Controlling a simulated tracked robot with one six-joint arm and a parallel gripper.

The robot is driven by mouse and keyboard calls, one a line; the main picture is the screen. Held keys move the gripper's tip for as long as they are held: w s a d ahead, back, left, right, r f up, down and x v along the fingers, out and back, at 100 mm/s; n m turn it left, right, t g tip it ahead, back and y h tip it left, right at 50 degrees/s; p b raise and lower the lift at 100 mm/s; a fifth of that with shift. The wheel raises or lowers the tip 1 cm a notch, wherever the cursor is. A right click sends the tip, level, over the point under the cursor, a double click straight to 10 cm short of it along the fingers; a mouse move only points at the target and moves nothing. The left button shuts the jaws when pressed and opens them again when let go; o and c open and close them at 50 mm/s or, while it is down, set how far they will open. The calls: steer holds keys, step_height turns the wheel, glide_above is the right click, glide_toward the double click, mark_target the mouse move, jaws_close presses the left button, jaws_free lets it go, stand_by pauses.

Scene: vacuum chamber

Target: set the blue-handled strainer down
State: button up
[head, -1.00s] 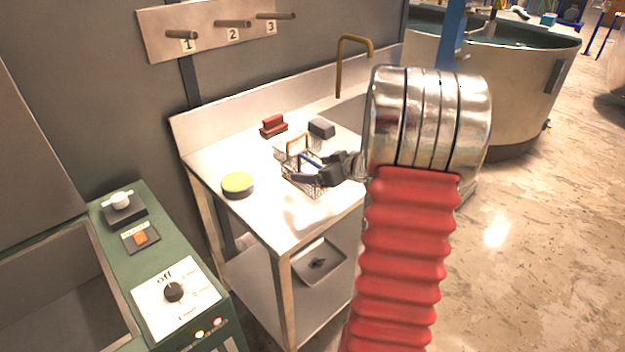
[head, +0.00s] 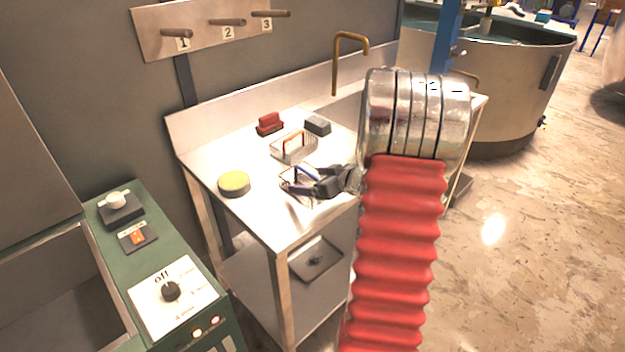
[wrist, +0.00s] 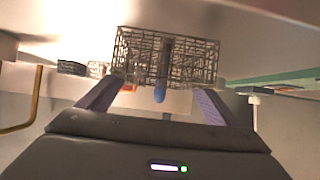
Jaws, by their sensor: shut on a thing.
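The blue-handled strainer (head: 290,189) is a wire mesh basket over the front of the steel bench top, partly hidden by my gripper. Its blue handle (head: 304,173) shows above the basket. My gripper (head: 314,188) reaches in from the right and is shut on it. I cannot tell whether the basket touches the bench. In the wrist view the mesh basket (wrist: 195,62) lies beyond the fingers, with the end of the blue handle (wrist: 160,94) between them.
An orange-handled strainer (head: 292,150) stands just behind. A round yellow-topped tin (head: 234,184) stands left. Bare bench top (head: 265,212) lies at the front left. A brass tap (head: 337,65) rises behind.

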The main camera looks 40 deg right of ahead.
steer(key=o, duration=1.1)
steer(key=shift+f, duration=0.1)
steer(key=v, duration=1.2)
